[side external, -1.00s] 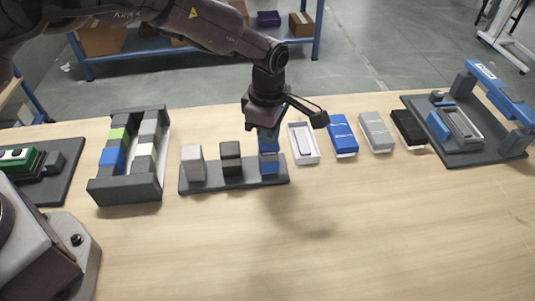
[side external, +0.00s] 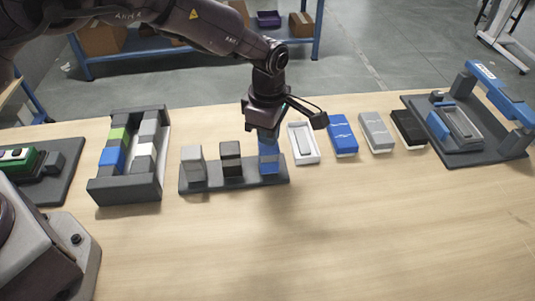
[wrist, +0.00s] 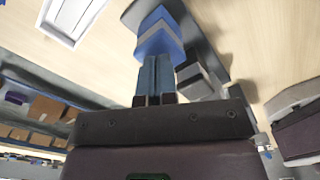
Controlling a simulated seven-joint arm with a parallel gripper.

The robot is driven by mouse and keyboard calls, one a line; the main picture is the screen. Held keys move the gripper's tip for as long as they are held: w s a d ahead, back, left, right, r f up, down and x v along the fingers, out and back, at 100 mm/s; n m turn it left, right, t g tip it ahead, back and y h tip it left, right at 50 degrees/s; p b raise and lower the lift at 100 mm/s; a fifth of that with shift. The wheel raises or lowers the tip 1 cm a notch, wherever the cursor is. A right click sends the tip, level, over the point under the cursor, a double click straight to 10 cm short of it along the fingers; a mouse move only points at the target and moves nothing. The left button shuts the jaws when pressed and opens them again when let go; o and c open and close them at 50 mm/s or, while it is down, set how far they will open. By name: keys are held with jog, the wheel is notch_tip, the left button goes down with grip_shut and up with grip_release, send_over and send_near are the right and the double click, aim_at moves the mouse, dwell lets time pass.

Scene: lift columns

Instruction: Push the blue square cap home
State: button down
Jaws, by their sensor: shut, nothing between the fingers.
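The blue column (side external: 268,166) stands upright at the right end of a dark base plate (side external: 211,187), with a grey band partway up. In the wrist view its blue square cap (wrist: 158,38) shows just beyond my fingertips. My gripper (side external: 267,140) points down above this column, its two fingers (wrist: 155,64) side by side and shut with nothing between them. The fingertips are at the cap's top; I cannot tell whether they press on it. How far the cap is seated is partly hidden by my fingers.
A black column (side external: 231,160) and a grey column (side external: 193,165) stand left on the same plate. A dark rack (side external: 125,190) of coloured blocks is further left. A white tray (side external: 303,144) and several boxes lie right, before a blue-framed fixture (side external: 495,92). The front table is clear.

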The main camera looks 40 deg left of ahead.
jog(key=shift+r, duration=0.15)
notch_tip(320, 180, up, 8)
jog(key=shift+r, duration=0.15)
dwell(0.7)
dwell(0.5)
